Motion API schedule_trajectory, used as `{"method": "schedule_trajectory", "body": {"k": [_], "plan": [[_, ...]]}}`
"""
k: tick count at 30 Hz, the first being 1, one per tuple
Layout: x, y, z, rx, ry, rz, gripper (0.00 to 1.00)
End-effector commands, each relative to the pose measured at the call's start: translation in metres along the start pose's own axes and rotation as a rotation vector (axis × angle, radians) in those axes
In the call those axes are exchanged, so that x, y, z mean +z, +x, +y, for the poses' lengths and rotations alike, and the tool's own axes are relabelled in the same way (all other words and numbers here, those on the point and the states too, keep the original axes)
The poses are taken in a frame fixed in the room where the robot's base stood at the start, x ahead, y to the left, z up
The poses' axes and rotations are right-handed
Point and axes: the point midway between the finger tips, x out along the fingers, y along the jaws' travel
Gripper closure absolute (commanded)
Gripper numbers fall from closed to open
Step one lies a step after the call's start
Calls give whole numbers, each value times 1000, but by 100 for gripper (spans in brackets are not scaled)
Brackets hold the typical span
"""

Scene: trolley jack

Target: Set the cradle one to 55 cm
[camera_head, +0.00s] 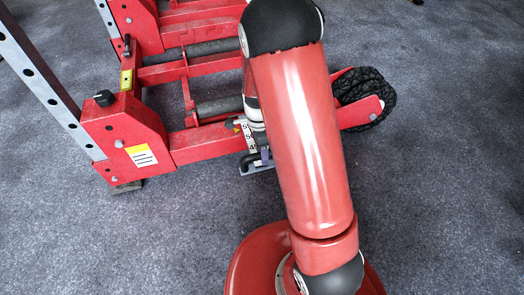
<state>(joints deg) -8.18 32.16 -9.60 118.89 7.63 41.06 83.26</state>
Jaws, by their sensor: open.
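A red trolley jack (135,135) stands at the upper left, with grey rollers between red beams. Which part is cradle one is not marked clearly.
A black knob (104,98) tops the near red block. An upright grey rail with holes (38,78) rises at the left. The grey carpet is clear at right and lower left.

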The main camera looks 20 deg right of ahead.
Motion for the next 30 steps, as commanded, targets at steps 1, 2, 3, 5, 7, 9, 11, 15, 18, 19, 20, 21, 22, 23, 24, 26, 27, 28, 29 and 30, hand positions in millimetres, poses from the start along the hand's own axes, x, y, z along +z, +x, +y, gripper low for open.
{"method": "schedule_trajectory", "body": {"k": [1, 2, 3, 5, 7, 9, 11, 15, 18, 19, 20, 21, 22, 23, 24, 26, 27, 28, 29, 30], "plan": [[0, -7, 0, -3, 0, 0, 56], [0, -11, 0, -4, 0, 0, 56], [0, -18, 0, -4, 0, 0, 56], [0, -29, 0, -4, 0, 0, 56], [0, -42, 0, -4, -2, 0, 56], [0, -53, 0, -3, -2, 0, 56], [0, -61, 0, -2, -2, 0, 56], [0, -73, 1, 0, -1, 0, 56], [0, -75, 1, 2, 0, 0, 56], [0, -75, 1, 2, 0, 0, 56], [0, -75, 1, 2, 0, 0, 56], [0, -75, 1, 2, 0, 0, 56], [0, -75, 1, 2, 0, 0, 56], [0, -75, 1, 2, 0, 0, 56], [0, -75, 1, 2, 0, 0, 56], [0, -75, 1, 2, 0, 0, 56], [0, -75, 1, 2, 0, 0, 56], [0, -75, 1, 2, -1, 0, 56], [0, -75, 1, 2, 0, 0, 56], [0, -75, 1, 2, -1, 0, 56]]}}
